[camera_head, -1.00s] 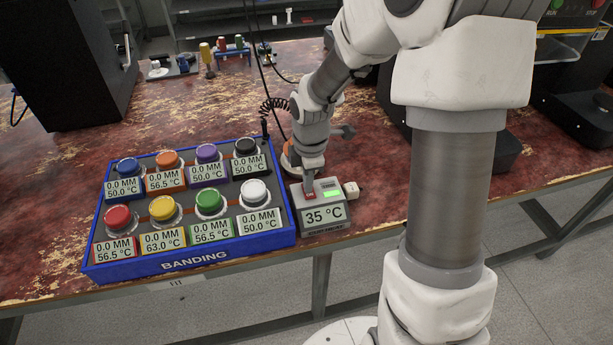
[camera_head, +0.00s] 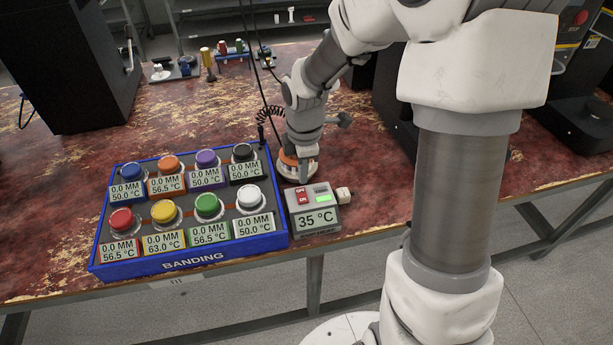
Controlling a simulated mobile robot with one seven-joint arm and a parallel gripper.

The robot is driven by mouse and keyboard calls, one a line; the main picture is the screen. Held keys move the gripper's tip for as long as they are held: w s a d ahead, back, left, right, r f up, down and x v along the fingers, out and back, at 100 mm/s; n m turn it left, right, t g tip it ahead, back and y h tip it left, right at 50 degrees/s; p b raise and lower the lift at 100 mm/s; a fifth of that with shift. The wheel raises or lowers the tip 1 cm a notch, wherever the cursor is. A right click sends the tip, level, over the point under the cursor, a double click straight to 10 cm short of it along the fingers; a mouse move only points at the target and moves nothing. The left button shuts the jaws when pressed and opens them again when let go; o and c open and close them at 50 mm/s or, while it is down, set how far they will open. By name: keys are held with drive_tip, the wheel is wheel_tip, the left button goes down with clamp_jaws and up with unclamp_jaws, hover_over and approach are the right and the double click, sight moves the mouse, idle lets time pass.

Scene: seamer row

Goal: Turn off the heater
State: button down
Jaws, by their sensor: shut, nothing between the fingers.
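The heater's small grey control box (camera_head: 313,228) stands at the table's front edge, right of the blue tray. Its display reads 35 °C. A red switch (camera_head: 302,196) with white lettering sits on its top left, and a green light (camera_head: 322,197) glows beside it. My gripper (camera_head: 303,180) is shut and empty, just behind and above the box, apart from the switch. A round orange and metal device (camera_head: 287,165) stands behind the box, partly hidden by my gripper.
The blue BANDING tray (camera_head: 190,262) holds several coloured knobs with readout labels. A white plug (camera_head: 344,194) sits at the box's right side. A black cabinet (camera_head: 70,60) stands back left. Dark machines stand at the right.

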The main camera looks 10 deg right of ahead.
wheel_tip(320, 180, up, 7)
drive_tip(key=p, duration=0.1)
drive_tip(key=shift+s+a, duration=0.15)
drive_tip(key=shift+s, duration=0.3)
drive_tip(key=shift+r+p, duration=0.2)
drive_tip(key=shift+p, duration=0.3)
drive_tip(key=p, duration=0.4)
drive_tip(key=w+d+p, duration=0.1)
drive_tip(key=p, duration=0.3)
drive_tip(key=shift+w+r, duration=0.15)
drive_tip(key=shift+r, duration=0.15)
drive_tip(key=shift+a+p, duration=0.1)
drive_tip(key=shift+p, duration=0.45)
drive_tip(key=shift+w+a+f+p, duration=0.1)
drive_tip(key=shift+f+p, duration=0.2)
drive_tip(key=shift+p, duration=0.05)
